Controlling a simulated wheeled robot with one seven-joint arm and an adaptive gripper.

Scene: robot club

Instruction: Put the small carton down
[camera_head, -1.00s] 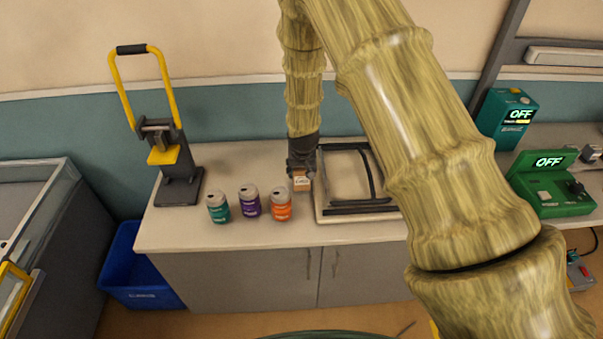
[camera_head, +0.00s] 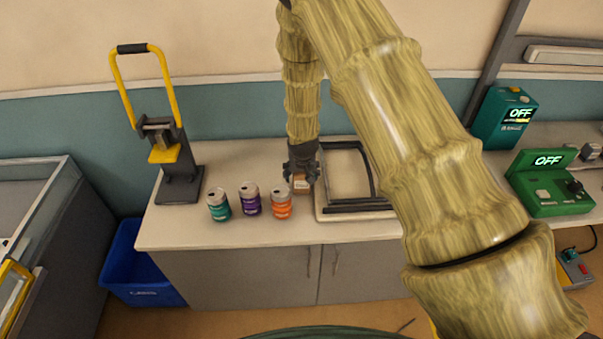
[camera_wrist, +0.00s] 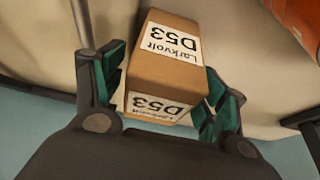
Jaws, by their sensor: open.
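The small carton (camera_wrist: 163,71) is a brown box with white labels reading "Larkvolt D53". In the head view the carton (camera_head: 302,185) is on the pale counter (camera_head: 240,238), between the orange can and the dark-framed tray, partly hidden by my gripper. My gripper (camera_head: 301,176) is right above and around it, pointing down. In the wrist view the green-padded fingers of my gripper (camera_wrist: 160,95) are spread on either side of the carton, with a gap showing at least on one side.
A teal can (camera_head: 219,205), a purple can (camera_head: 250,199) and an orange can (camera_head: 281,204) stand left of the carton. A dark-framed tray (camera_head: 358,208) lies close on its right. A yellow-handled press (camera_head: 180,180) stands at the far left. The front counter edge is clear.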

